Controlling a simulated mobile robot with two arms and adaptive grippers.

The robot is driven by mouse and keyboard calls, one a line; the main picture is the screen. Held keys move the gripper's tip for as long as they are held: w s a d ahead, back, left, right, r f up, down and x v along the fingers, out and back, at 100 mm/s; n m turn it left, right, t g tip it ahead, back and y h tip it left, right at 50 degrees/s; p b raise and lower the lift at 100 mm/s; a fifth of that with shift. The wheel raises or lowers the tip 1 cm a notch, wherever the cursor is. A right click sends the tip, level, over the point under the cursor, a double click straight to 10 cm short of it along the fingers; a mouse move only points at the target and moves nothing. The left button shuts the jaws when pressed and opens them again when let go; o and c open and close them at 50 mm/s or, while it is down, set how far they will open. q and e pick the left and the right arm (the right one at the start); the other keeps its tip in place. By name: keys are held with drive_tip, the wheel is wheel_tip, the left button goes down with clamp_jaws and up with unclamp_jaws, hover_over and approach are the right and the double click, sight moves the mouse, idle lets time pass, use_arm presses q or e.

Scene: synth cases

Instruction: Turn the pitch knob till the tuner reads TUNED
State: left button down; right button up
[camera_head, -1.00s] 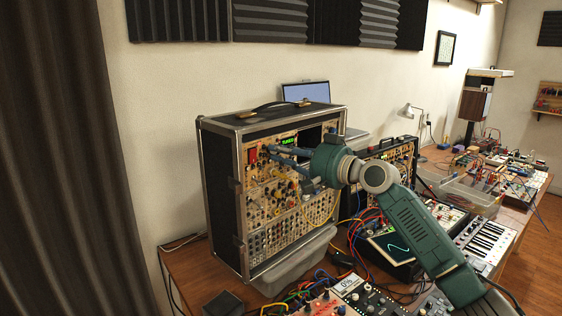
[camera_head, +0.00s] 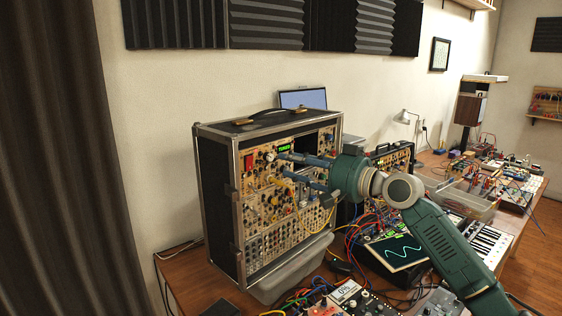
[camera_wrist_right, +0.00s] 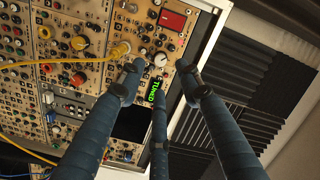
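The pitch knob appears to be the pale round knob (camera_head: 269,157) near the top of the synth case (camera_head: 222,200); it also shows in the right wrist view (camera_wrist_right: 160,59). The tuner (camera_head: 285,147) beside it has green letters, and in the right wrist view the tuner (camera_wrist_right: 154,93) reads TUNED. My right gripper (camera_head: 282,166) is in front of the panel, its blue-grey fingers pointing at it. In the right wrist view the fingers (camera_wrist_right: 158,72) are spread apart, with the knob beyond their tips and nothing held. My left gripper is not in view.
A red module (camera_wrist_right: 172,20) sits near the knob. A yellow patch cable (camera_wrist_right: 60,62) hangs across the panel. An oscilloscope (camera_head: 402,251) with a wave trace, cables and a keyboard (camera_head: 484,243) crowd the table to the right.

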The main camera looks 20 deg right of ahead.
drive_tip(key=v, duration=0.6)
drive_tip(key=shift+s, duration=0.3)
drive_tip(key=shift+d, duration=0.1)
